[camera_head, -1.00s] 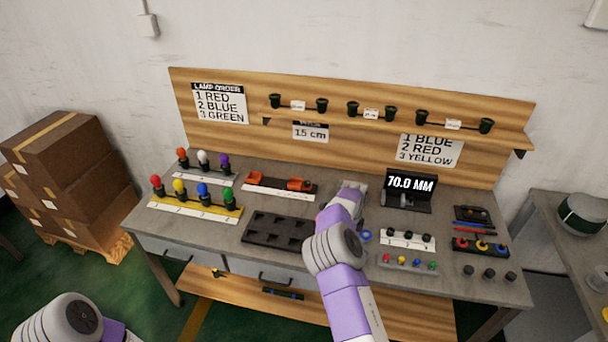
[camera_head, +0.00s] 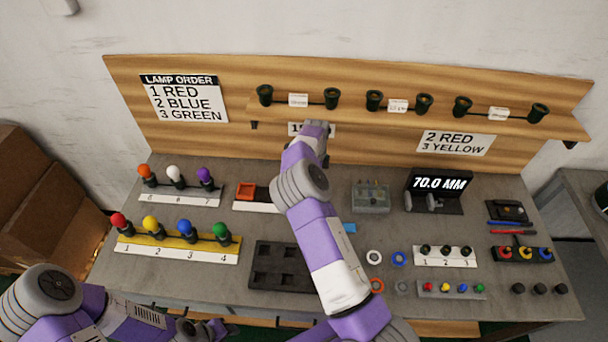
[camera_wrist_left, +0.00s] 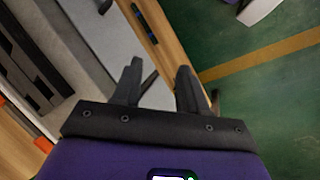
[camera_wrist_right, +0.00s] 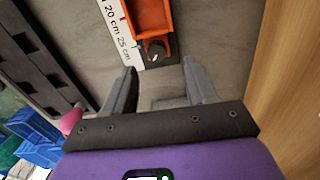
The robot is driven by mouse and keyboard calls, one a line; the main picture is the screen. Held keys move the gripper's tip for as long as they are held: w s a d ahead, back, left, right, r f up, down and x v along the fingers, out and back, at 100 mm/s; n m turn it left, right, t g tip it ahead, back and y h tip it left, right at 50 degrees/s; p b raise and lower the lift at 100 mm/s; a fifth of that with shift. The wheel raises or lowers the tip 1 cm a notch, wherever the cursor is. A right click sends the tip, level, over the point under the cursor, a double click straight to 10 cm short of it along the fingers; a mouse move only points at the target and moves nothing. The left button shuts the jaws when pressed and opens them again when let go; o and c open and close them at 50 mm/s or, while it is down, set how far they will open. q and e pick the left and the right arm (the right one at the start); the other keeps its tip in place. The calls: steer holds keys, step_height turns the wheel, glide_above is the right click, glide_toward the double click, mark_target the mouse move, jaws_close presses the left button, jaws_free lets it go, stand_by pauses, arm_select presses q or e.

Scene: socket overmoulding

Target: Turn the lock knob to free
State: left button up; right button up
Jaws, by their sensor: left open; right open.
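The lock knob (camera_wrist_right: 156,50) is a small dark round knob with a pale mark. It sits on a black base at the end of an orange block (camera_wrist_right: 153,18) beside a white ruler strip. In the head view, the orange piece (camera_head: 246,190) and strip (camera_head: 256,207) show left of my right arm, which hides the knob. My right gripper (camera_wrist_right: 161,75) is open and empty, its fingertips just short of the knob and on either side of its line. My left gripper (camera_wrist_left: 157,75) is open and empty by the bench front, low in the head view.
A black compartment tray (camera_head: 285,268) lies in front of the ruler fixture. A lamp rack (camera_head: 177,248) stands at left, and a grey box (camera_head: 371,198) and a 70.0 MM display (camera_head: 438,184) at right. The back panel and shelf (camera_head: 420,110) rise behind.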

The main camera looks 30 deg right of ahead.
steer(key=shift+s+f, duration=0.2)
steer(key=shift+f, duration=0.15)
arm_select(q)
steer(key=shift+s+f+b, duration=0.25)
steer(key=shift+s+b, duration=0.05)
steer(key=shift+s, duration=0.1)
arm_select(e)
steer(key=f, duration=0.6)
steer(key=shift+s+f, duration=0.2)
steer(key=shift+s, duration=0.05)
steer(key=c, duration=1.1)
steer(key=shift+o, duration=0.2)
steer(key=shift+n+b, duration=0.6)
steer(key=shift+n, duration=0.8)
arm_select(q)
steer(key=shift+f, duration=0.55)
arm_select(e)
steer(key=o, duration=1.1)
steer(key=shift+c, duration=0.2)
